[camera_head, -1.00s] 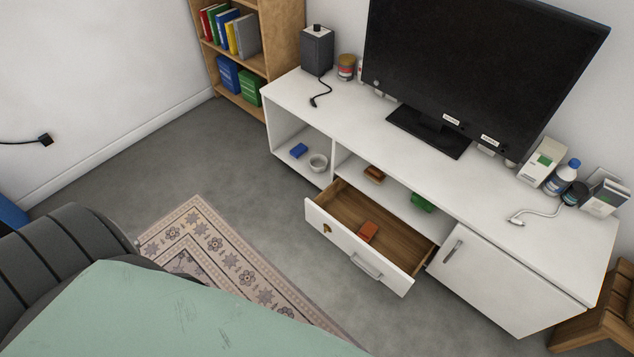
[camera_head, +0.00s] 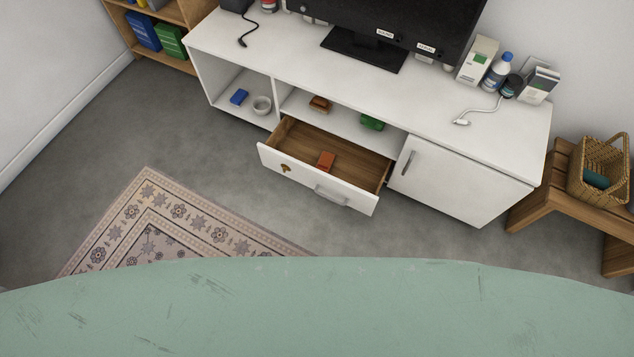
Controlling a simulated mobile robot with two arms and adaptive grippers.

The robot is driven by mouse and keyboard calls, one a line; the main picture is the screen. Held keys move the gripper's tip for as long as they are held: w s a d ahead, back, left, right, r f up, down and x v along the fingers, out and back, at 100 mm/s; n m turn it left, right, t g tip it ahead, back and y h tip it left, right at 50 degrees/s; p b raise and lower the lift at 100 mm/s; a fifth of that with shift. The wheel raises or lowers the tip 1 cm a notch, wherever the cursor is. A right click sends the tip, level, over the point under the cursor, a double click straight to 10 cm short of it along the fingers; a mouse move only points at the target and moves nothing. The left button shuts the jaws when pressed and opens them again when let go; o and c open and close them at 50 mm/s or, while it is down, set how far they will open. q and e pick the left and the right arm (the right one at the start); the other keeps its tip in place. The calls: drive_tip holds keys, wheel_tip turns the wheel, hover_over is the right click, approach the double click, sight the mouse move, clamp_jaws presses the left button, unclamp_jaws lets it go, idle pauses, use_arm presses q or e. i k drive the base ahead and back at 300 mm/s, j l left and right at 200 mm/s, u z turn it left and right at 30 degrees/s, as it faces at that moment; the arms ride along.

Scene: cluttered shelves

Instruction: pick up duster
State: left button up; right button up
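I cannot tell for sure which thing is the duster. A small brown block-like item (camera_head: 320,103) lies on the open middle shelf of the white TV cabinet. A small orange-red block (camera_head: 326,161) lies inside the pulled-out wooden drawer (camera_head: 362,170) below that shelf. A green item (camera_head: 372,122) lies on the same shelf, to the right of the brown one. Neither of my grippers is in view.
The white cabinet (camera_head: 290,62) carries a black screen, with bottles and boxes at its right end. The open drawer juts into the room. A wooden bench (camera_head: 560,192) with a basket (camera_head: 598,165) stands at right. Grey floor (camera_head: 120,125) and a patterned rug (camera_head: 140,215) lie in front.

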sight(326, 160)
drive_tip(key=i+j+z, duration=0.15)
drive_tip(key=j, duration=0.25)
drive_tip(key=i+j+z, duration=0.1)
drive_tip(key=i+j, duration=0.3)
drive_tip(key=i+j+z, duration=0.15)
drive_tip(key=j, duration=0.3)
drive_tip(key=i, duration=0.05)
